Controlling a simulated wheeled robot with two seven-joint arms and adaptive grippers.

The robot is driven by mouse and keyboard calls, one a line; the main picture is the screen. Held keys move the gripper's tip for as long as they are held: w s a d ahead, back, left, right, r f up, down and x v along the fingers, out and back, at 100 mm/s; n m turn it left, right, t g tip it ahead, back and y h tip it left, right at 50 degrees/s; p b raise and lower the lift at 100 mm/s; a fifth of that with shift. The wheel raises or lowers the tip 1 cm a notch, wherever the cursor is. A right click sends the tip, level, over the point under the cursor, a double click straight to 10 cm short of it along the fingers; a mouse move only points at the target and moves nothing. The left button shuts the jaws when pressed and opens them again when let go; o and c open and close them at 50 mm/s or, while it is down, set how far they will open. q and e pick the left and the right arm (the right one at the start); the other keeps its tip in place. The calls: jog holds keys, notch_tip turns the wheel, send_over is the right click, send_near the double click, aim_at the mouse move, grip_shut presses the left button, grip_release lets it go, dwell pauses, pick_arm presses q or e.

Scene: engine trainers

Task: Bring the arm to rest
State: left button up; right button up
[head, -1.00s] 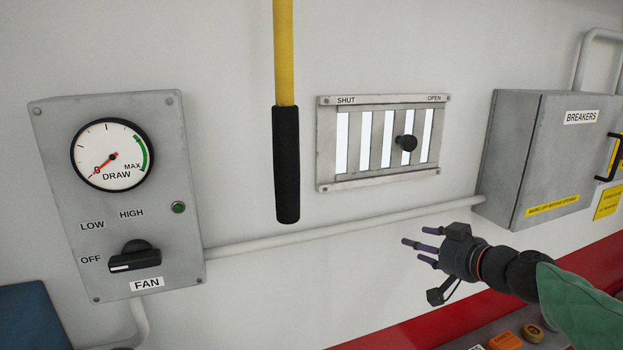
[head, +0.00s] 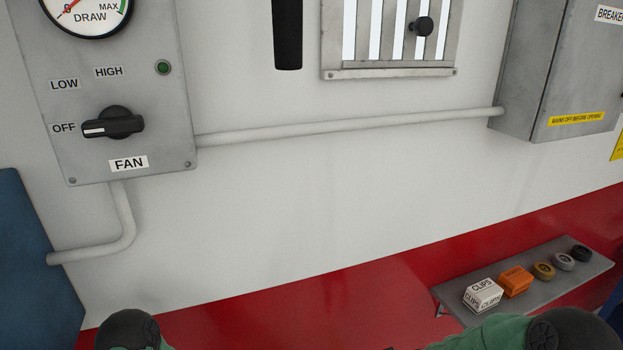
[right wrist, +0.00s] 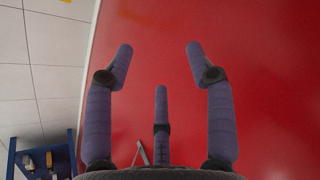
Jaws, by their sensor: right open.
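My right gripper (right wrist: 158,58) shows in the right wrist view with its purple fingers spread wide and nothing between them. The red lower wall lies beyond it. In the head view the right gripper is out of sight; only a dark joint and green sleeve of my right arm (head: 574,330) show at the bottom edge. A dark joint of my left arm (head: 128,330) shows at the bottom left, and my left gripper is not seen.
The fan box (head: 120,90) has its knob (head: 113,123) pointing at OFF. The vent (head: 390,72) and breaker box (head: 570,70) are on the wall. A shelf (head: 460,317) at lower right holds a clips box (head: 482,295), an orange block (head: 515,281) and several round pieces.

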jog(key=s+a+f+g+b, duration=0.2)
jog(key=s+a+f+b, duration=0.2)
jog(key=s+f, duration=0.7)
jog(key=s+a+f+g+y+b, duration=0.1)
jog(key=s+a+f+b, duration=0.3)
jog(key=s+f, duration=0.6)
notch_tip(320, 180, down, 3)
jog(key=shift+s+f+g+b, duration=0.2)
jog(key=shift+s+g+b, duration=0.15)
jog(key=shift+g, duration=0.25)
